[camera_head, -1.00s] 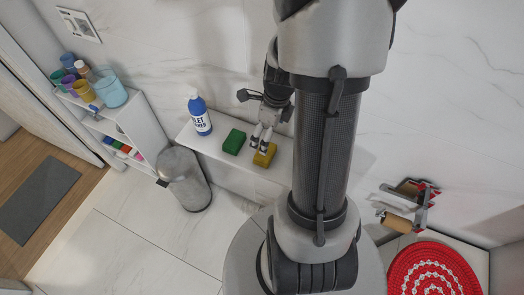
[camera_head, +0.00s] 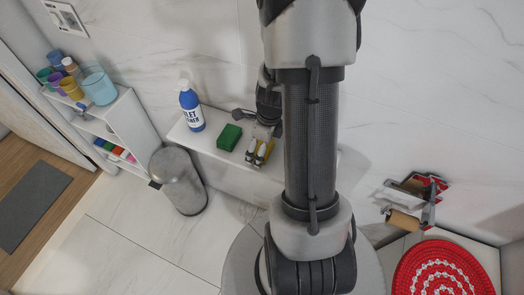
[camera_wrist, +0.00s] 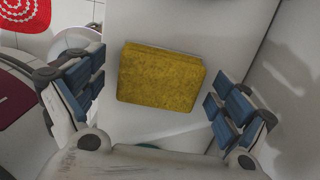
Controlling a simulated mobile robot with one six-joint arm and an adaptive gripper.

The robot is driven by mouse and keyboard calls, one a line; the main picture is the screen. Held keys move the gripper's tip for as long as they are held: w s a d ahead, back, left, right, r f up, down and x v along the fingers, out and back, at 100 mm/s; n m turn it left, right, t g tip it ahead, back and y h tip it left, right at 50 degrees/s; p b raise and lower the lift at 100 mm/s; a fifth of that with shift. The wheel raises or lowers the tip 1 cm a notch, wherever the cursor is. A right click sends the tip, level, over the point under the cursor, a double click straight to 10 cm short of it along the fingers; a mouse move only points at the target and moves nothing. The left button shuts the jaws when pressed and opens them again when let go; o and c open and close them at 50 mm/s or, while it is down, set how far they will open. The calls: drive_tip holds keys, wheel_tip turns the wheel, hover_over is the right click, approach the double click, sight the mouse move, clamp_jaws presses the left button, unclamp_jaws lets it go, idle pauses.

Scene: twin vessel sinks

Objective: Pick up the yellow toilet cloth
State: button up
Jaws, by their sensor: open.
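The yellow toilet cloth (camera_wrist: 160,77) is a thick folded block lying flat on a white shelf (camera_wrist: 230,22). In the wrist view it lies between my two open fingers, with a gap on each side. My gripper (camera_wrist: 158,90) is open, its blue-padded fingers spread wide. In the head view my gripper (camera_head: 260,153) is down over the cloth (camera_head: 263,150), which shows between and beside the fingers and is partly hidden by them. I cannot tell the exact height of the fingertips above the shelf.
A green cloth (camera_head: 230,137) lies just left of my gripper on the shelf. A blue and white toilet cleaner bottle (camera_head: 190,110) stands further left. A metal bin (camera_head: 178,180) stands on the floor. The wall is close behind the shelf.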

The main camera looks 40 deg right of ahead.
drive_tip(key=shift+r, duration=0.15)
drive_tip(key=shift+c, duration=0.5)
drive_tip(key=c, duration=1)
wheel_tip(320, 180, up, 20)
drive_tip(key=p, duration=0.8)
drive_tip(key=o, duration=0.4)
drive_tip(key=c, duration=0.4)
